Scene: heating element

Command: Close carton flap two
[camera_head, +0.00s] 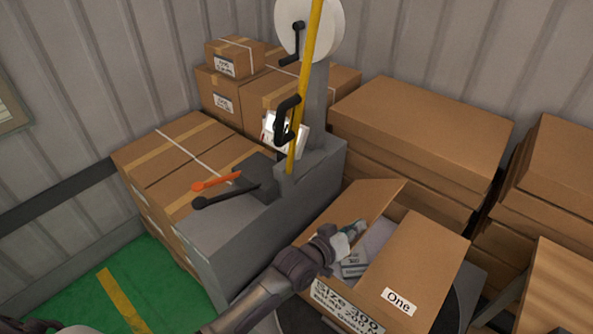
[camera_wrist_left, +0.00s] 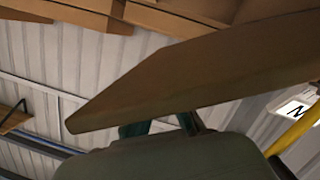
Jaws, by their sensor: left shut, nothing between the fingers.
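The open carton (camera_head: 345,305) stands at the lower right, printed "Size 300" on its front. Its right flap, labelled "One" (camera_head: 415,258), lies folded over the right part of the opening. The opposite, left flap (camera_head: 362,203) stands up at a tilt; no label shows on it, so I take it as flap two. My left gripper (camera_head: 352,230) is shut and empty beside this flap, at the left part of the opening. In the left wrist view a brown cardboard panel (camera_wrist_left: 190,75) fills the middle, close to the fingers (camera_wrist_left: 165,126), which it partly hides. My right gripper is not seen.
A grey machine (camera_head: 270,225) with red and black levers and a yellow pole (camera_head: 306,80) stands left of the carton. Stacked boxes (camera_head: 425,125) stand behind and to the right. Pale items with a label (camera_head: 355,264) lie in the carton. Green floor (camera_head: 160,285) is clear at lower left.

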